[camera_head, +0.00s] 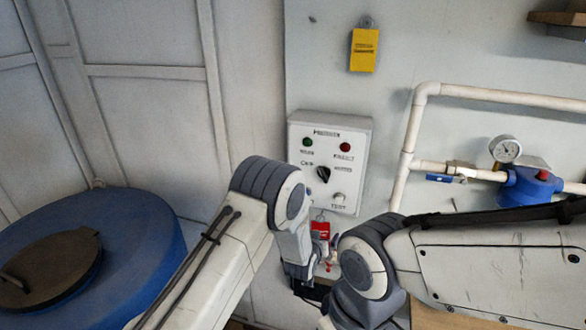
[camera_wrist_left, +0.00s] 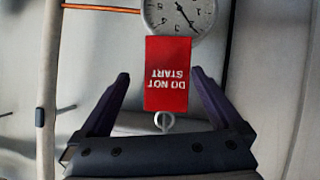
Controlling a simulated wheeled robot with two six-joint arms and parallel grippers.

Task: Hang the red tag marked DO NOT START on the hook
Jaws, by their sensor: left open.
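The red tag (camera_head: 320,228) hangs upright just below the grey control box in the head view, partly covered by my arms. In the left wrist view the red tag (camera_wrist_left: 167,75) shows large, its DO NOT START lettering upside down, with a pale ring (camera_wrist_left: 164,122) at the picture's lower end of it. My left gripper (camera_wrist_left: 162,76) is open, with one dark finger on each side of the tag and gaps between. In the head view my left gripper (camera_head: 312,262) is low beside the tag, fingertips unclear. I cannot make out the hook clearly. My right gripper is not visible.
The control box (camera_head: 350,125) with lamps and a knob is on the wall. A yellow tag (camera_head: 364,50) hangs above. White pipes (camera_head: 412,130), a gauge (camera_head: 505,149) and a blue valve body (camera_head: 530,188) are at right. A blue drum (camera_head: 150,245) is at left.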

